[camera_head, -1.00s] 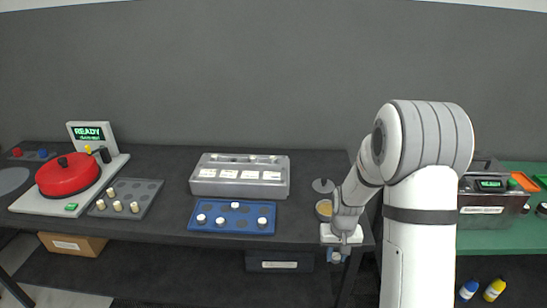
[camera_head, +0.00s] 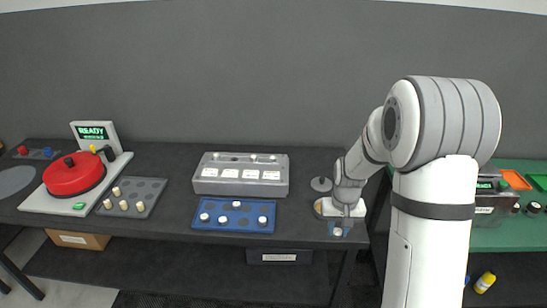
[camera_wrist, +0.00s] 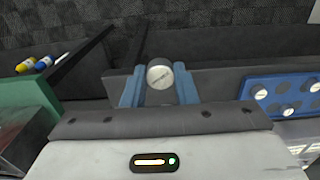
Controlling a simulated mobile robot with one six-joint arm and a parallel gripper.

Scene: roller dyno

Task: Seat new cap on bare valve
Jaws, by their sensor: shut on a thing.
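My gripper (camera_head: 338,231) has blue fingers and is shut on a pale round cap (camera_wrist: 160,74) with dark marking on its face. In the head view they hang at the front edge of the dark bench, right of the blue tray. The blue tray (camera_head: 210,227) holds several white caps and some empty round spots; its edge also shows at the right of the wrist view (camera_wrist: 262,79). The grey box (camera_head: 240,187) with white labels stands behind the tray, with small pale pieces along its top. Which valve there is bare is too small to tell.
A grey rack (camera_head: 150,188) with several cream pegs and a red round device (camera_head: 72,176) stand at the left. A grey disc (camera_head: 321,184) lies behind my gripper. A green bench (camera_head: 500,238) with a dark machine is at the right. Bench space between tray and gripper is clear.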

